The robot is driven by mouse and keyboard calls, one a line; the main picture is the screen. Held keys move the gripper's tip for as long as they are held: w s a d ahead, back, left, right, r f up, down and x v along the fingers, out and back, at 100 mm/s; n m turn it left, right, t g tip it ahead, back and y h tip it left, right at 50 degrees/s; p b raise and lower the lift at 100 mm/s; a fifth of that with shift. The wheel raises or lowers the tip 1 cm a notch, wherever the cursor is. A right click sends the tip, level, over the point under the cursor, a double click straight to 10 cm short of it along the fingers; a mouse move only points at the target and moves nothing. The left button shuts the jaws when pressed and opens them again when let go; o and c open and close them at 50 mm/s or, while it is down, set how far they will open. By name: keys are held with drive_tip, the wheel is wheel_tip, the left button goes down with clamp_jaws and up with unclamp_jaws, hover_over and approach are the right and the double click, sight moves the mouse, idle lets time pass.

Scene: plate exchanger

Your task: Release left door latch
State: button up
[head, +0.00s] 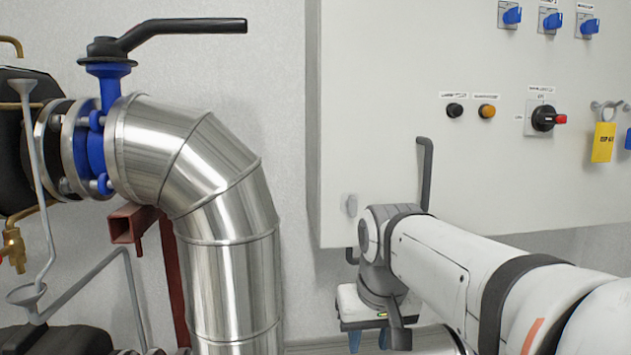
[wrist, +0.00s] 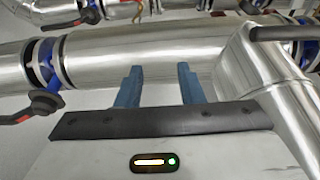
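The pale cabinet (head: 370,120) fills the right of the head view. My gripper (head: 369,341) points down below the cabinet's lower edge, apart from both fittings. In the wrist view my gripper (wrist: 160,72) shows two blue fingers spread apart with nothing between them.
A large silver pipe (head: 232,235) bends down left of the cabinet, with a blue valve and black lever (head: 180,36) above. A rotary switch (head: 543,118) and a yellow tag (head: 603,142) are on the cabinet. Plain wall shows between pipe and cabinet.

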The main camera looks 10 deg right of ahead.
drive_tip(key=t+p, duration=0.1)
drive_tip(key=p, duration=0.5)
approach(355, 200)
wheel_tip(355, 200, down, 2)
drive_tip(key=x, duration=0.8)
drive_tip(key=shift+w, duration=0.4)
drive_tip(key=shift+c, duration=0.2)
clamp_jaws()
